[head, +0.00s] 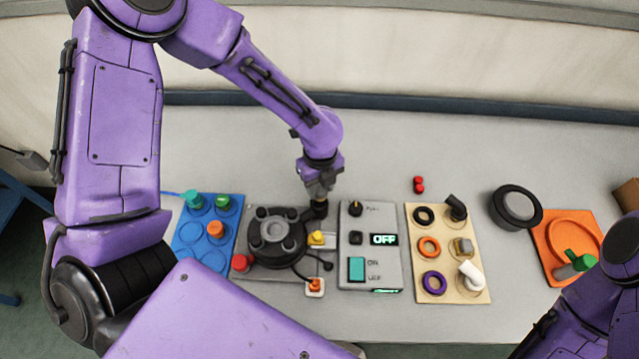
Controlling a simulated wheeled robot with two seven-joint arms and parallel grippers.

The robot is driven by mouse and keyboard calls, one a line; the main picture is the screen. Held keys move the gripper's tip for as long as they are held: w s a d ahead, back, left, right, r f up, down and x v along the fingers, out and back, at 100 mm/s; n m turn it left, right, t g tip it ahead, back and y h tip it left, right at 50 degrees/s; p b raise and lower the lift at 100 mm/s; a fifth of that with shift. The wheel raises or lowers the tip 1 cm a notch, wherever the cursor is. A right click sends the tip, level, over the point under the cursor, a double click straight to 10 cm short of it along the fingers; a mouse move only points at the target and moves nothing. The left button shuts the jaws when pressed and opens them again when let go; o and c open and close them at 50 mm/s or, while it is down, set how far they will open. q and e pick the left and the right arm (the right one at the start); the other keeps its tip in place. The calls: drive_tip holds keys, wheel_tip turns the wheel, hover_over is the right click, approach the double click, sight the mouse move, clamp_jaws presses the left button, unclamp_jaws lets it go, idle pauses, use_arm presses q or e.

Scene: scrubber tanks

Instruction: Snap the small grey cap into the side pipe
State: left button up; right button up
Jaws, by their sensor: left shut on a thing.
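My left gripper (319,190) reaches down from above and is shut at the upper right corner of the black round pump unit (277,235). The small grey cap is between its fingers and mostly hidden by them. Right below the fingertips is a short dark pipe end (320,209), which looks like the side pipe. The fingertips are at or just above it; I cannot tell whether the cap touches it. My right arm shows at the lower right, but its gripper is out of view.
A grey switch panel (371,266) reading OFF stands right of the pump. A beige board (413,287) holds rings and elbows. A blue tray (186,255) lies left, an orange tray (548,262) right.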

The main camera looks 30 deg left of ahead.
use_arm(q)
drive_tip(key=shift+s, duration=0.1)
idle(0.3)
drive_tip(key=shift+s+f, duration=0.15)
drive_tip(key=shift+f, duration=0.2)
drive_tip(key=shift+f, duration=0.15)
drive_tip(key=shift+f, duration=0.25)
drive_tip(key=shift+f, duration=0.8)
clamp_jaws()
idle(1.1)
idle(0.5)
drive_tip(key=o, duration=1.8)
unclamp_jaws()
